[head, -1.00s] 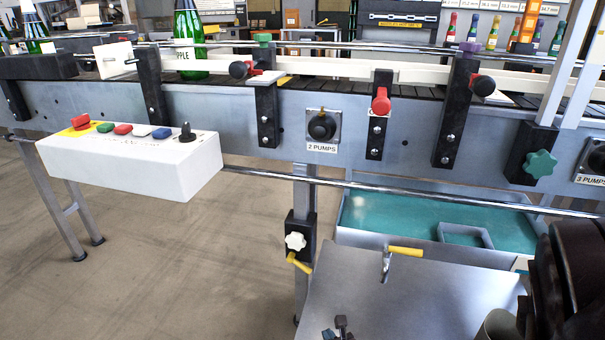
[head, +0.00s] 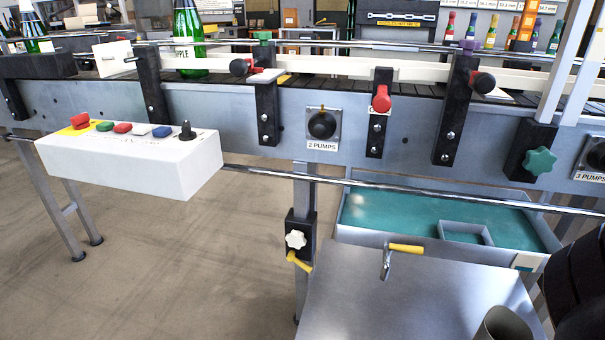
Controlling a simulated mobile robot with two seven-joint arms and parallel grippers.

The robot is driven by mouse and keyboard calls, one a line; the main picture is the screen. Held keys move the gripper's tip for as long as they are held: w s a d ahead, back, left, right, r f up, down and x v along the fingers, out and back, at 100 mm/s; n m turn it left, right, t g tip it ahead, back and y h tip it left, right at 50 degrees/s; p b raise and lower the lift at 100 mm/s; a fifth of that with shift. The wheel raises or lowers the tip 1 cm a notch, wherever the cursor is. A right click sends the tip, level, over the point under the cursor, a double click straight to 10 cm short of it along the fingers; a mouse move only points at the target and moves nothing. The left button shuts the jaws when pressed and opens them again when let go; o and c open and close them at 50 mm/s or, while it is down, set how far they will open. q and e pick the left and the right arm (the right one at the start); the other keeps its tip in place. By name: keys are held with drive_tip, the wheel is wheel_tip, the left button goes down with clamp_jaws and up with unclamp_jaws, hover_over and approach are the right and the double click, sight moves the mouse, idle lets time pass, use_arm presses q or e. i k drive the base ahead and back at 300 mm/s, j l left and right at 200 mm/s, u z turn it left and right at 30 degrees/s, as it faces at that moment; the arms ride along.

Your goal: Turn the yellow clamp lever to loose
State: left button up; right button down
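A yellow lever (head: 299,261) sticks out below a white star knob (head: 295,239) on a black clamp block (head: 300,226), which sits on the conveyor's leg. It slopes down to the right. A second yellow handle (head: 406,249) lies nearly level on a metal toggle at the back edge of the grey metal plate (head: 400,300). Nothing touches either yellow part. Neither gripper shows in the head view. A dark arm link of mine fills the lower right edge.
A white button box (head: 130,160) stands out at left. A chrome rail (head: 400,190) runs along the conveyor front above a teal-floored tray (head: 390,215). A grey round part (head: 503,325) is at bottom right. Floor left of the leg is clear.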

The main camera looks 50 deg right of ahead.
sight(291, 257)
drive_tip(key=i+z, duration=0.35)
drive_tip(key=i+j+z, duration=0.1)
drive_tip(key=z, duration=0.3)
drive_tip(key=i, duration=0.05)
